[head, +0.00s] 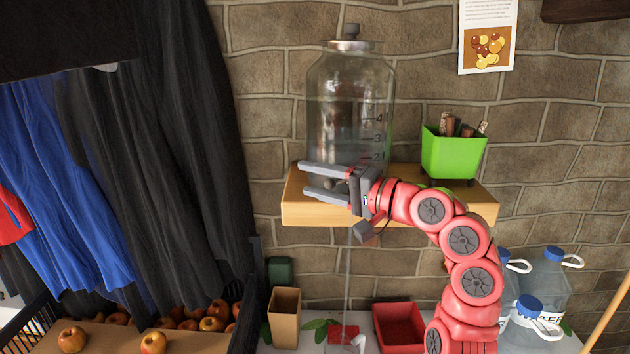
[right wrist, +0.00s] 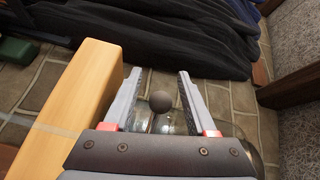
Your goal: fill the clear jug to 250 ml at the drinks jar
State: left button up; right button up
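The drinks jar (head: 345,95) is clear glass with a metal lid and dark scale marks, and stands on a wooden shelf (head: 300,213). My right gripper (head: 303,178) is in front of the jar's lower part, its fingers pointing left. In the right wrist view the fingers (right wrist: 157,85) are apart, with a round dark knob (right wrist: 160,101) between them and gaps at both sides. A thin pale stream (head: 348,270) runs straight down below the shelf. A white curved piece (head: 358,343) shows at the bottom edge; I cannot tell whether it is the jug's handle. My left gripper is out of view.
A green box (head: 455,155) with corks stands on the shelf, right of the jar. Below are a tan box (head: 284,318), a red tray (head: 398,325) and water bottles (head: 545,280). Dark and blue clothes hang left, above apples (head: 153,342).

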jog(key=p+v, duration=0.6)
jog(key=v, duration=1.1)
jog(key=shift+d+p, duration=0.2)
jog(key=shift+p, duration=0.1)
jog(key=shift+r, duration=0.1)
